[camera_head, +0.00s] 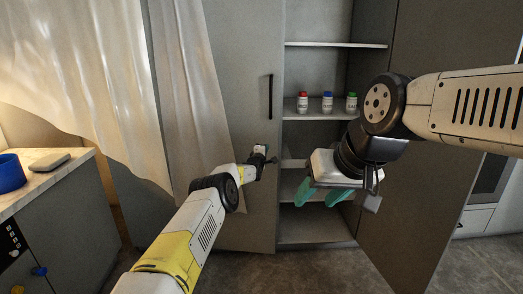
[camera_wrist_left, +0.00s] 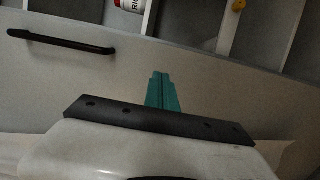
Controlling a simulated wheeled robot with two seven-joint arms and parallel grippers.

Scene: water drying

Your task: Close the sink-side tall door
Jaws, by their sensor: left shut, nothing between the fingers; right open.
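A tall grey cabinet stands ahead with its shelves exposed. Its left tall door (camera_head: 240,95) has a black vertical handle (camera_head: 270,97), which also shows in the left wrist view (camera_wrist_left: 60,41). Its right tall door (camera_head: 425,130) is swung wide open toward me. The frames do not make clear which door is sink-side. My left gripper (camera_head: 268,158) is at the left door's free edge, below the handle; its teal fingers (camera_wrist_left: 162,92) are shut and empty. Contact with the door cannot be told. My right gripper (camera_head: 325,192) is open and empty in front of the lower shelves.
Bottles with red (camera_head: 303,102), blue (camera_head: 327,102) and green (camera_head: 351,102) caps stand on a shelf (camera_head: 310,115). A pale curtain (camera_head: 185,95) hangs left of the door. A counter (camera_head: 45,178) with a blue container (camera_head: 10,173) is at far left. The floor (camera_head: 310,270) in front looks clear.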

